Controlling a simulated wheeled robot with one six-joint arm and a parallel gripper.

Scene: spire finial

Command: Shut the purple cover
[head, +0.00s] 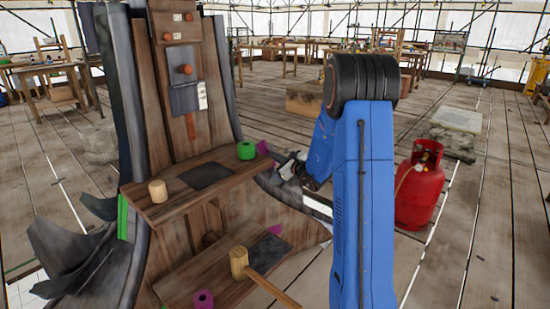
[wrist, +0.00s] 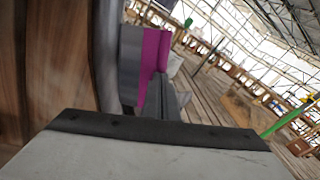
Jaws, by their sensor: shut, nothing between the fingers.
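A purple piece (head: 263,147), which looks like the purple cover, shows at the right end of the upper shelf (head: 160,209), partly hidden. In the wrist view a purple panel (wrist: 154,62) stands upright beside a grey surface, seen at a steep angle. I cannot tell how far open it is. My gripper (head: 278,165) is shut and empty at the shelf's right end, close to the purple piece. I cannot tell whether they touch. A grey block with a dark edge fills the bottom of the wrist view.
The upper shelf holds a wooden cylinder (head: 158,191) and a green ring (head: 246,150). A mallet (head: 240,262) and a magenta ring (head: 203,299) are on the lower shelf. A green strip (head: 122,217) is at the left. A red gas bottle (head: 419,188) stands on the floor at right.

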